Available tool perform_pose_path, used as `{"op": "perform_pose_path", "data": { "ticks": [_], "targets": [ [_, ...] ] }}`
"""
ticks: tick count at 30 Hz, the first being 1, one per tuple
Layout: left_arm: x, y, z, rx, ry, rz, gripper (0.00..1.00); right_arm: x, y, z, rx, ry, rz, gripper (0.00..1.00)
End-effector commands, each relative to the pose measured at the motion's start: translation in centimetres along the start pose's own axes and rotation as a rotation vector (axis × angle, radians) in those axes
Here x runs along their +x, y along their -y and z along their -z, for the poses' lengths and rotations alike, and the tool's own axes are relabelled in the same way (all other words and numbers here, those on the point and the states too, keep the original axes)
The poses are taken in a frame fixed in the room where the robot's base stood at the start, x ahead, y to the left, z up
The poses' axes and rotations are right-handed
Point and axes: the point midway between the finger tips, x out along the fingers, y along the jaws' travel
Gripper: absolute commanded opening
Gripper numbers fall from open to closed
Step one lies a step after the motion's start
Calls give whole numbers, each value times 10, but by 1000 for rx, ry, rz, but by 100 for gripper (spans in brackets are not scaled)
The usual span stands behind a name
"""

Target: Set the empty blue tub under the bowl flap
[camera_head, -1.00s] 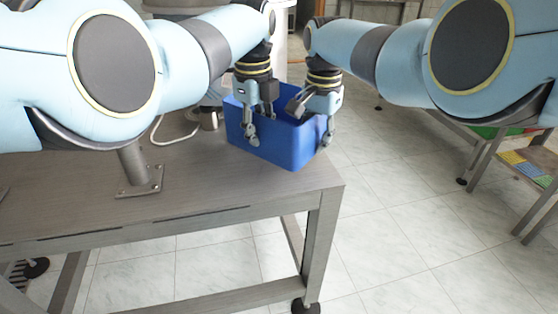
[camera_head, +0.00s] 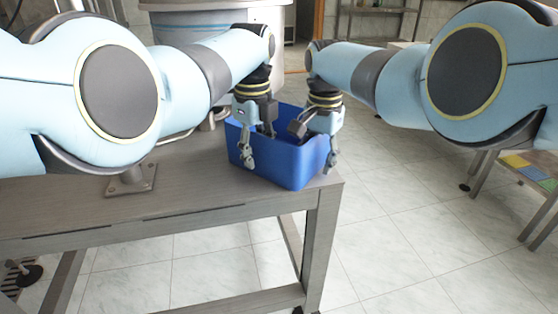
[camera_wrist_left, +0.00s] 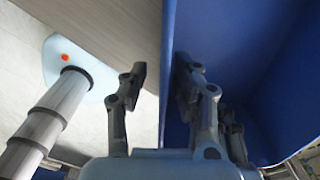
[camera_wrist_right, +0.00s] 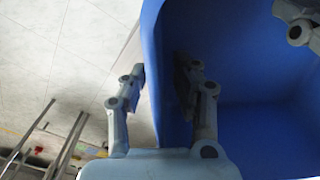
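The blue tub (camera_head: 290,163) is at the right end of the grey table, close to its front corner. I cannot tell whether its base touches the tabletop. Its inside looks empty in the right wrist view (camera_wrist_right: 260,130). The large grey round bowl (camera_head: 215,20) stands behind the table. I cannot make out its flap.
The grey table (camera_head: 190,190) has clear top left of the tub, with a bolted post foot (camera_head: 131,180) on it. A low table with coloured squares (camera_head: 530,168) stands at the right. Tiled floor (camera_head: 400,220) lies open between them.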

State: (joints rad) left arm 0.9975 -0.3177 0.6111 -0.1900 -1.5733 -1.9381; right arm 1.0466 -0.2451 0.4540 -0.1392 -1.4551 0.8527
Motion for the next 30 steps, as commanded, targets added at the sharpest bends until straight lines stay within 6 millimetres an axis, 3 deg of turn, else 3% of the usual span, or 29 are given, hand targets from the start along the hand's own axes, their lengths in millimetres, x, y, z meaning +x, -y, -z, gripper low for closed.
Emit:
{"op": "perform_pose_path", "data": {
  "ticks": [8,21,30],
  "targets": [
    [-15,2,1,1,-1,6,29,0,1,-1,-1,1,2,29],
    [-104,1,0,0,0,2,29,0,2,-2,-2,2,3,29],
    [-120,1,1,1,-1,0,29,-11,3,-1,-2,0,6,29]
  ]
}}
